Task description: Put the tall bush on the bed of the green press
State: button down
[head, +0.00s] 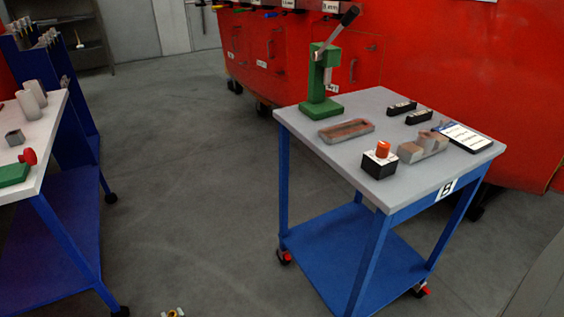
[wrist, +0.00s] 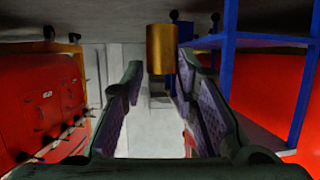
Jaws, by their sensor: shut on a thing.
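The tall bush is a plain brass-coloured cylinder (wrist: 162,50) at the fingertips of my gripper (wrist: 157,75) in the wrist view. My gripper is shut on it, and the bush sticks out past the fingertips. A small brass and pale piece (head: 173,313) shows at the bottom edge of the head view, too cut off to tell clearly. The green press (head: 330,62) stands at the back left corner of the grey-topped cart, its dark lever tilted up to the right. Its green bed (head: 322,109) looks bare. My gripper is well away from the press.
A white-topped table (head: 52,118) stands left. Floor between is clear.

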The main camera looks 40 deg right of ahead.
aim_at(324, 107)
jog(key=i+j+z, duration=0.2)
jog(key=z, duration=0.3)
jog(key=i+j+z, duration=0.1)
jog(key=j+z, duration=0.35)
